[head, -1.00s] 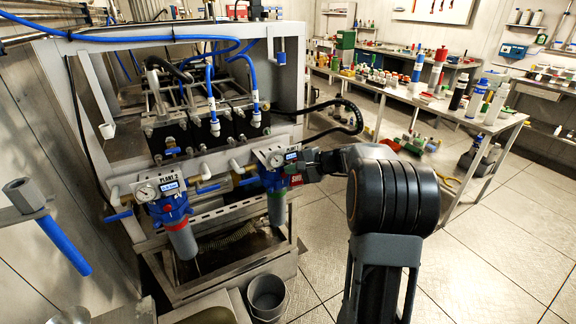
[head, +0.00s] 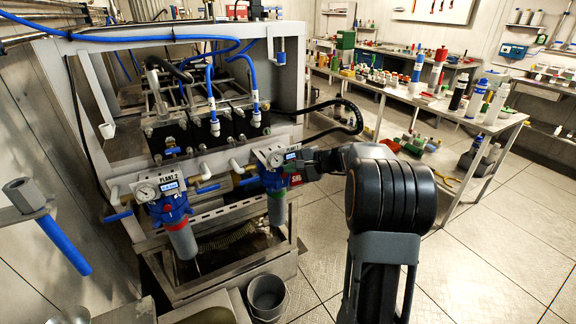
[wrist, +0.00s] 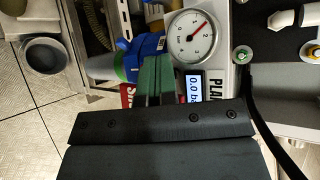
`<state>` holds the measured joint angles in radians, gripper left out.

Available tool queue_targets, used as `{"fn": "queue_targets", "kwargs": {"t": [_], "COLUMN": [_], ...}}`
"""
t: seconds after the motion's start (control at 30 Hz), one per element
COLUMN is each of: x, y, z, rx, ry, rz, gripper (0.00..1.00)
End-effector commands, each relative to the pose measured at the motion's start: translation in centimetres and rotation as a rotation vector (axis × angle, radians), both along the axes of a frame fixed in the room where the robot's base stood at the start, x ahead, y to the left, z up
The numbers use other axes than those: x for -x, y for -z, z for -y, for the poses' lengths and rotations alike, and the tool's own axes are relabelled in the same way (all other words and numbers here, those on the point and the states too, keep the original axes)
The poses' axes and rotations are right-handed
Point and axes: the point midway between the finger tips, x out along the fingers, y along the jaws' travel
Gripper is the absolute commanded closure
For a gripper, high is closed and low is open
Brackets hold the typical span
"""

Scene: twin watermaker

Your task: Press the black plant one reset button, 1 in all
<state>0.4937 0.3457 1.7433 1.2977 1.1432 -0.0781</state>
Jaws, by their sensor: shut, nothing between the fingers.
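The plant one panel shows in the head view (head: 277,158) as a light plate with a round gauge and a small lit display. In the wrist view the panel (wrist: 243,78) is close, with its gauge (wrist: 193,39) and a display (wrist: 194,88) reading 0.0; its printed name is partly covered. My gripper (wrist: 153,78) is shut and empty, its green fingers reaching to the blue filter head (wrist: 146,45) beside the gauge. I cannot tell whether the fingertips touch anything. I cannot make out the black reset button; my fingers may hide it.
The plant two panel (head: 160,187) stands to the left on the same frame. A grey bucket (head: 267,297) is on the floor below. A black hose (head: 345,112) loops behind my arm. A workbench (head: 440,105) with bottles stands at the right; the floor between is clear.

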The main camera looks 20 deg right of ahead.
Motion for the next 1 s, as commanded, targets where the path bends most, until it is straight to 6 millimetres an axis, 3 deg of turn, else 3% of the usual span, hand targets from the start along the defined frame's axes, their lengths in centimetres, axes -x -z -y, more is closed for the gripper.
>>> {"fn": "queue_targets", "kwargs": {"t": [0.4,0.77,1.0], "x": [1.6,1.8,3.9], "y": [0.0,0.0,0.2], "z": [0.2,0.3,0.5], "rx": [0.001,0.001,0.0], "ry": [0.0,0.001,0.003], "rz": [0.001,0.0,0.002], "gripper": [1.0,1.0,1.0]}}
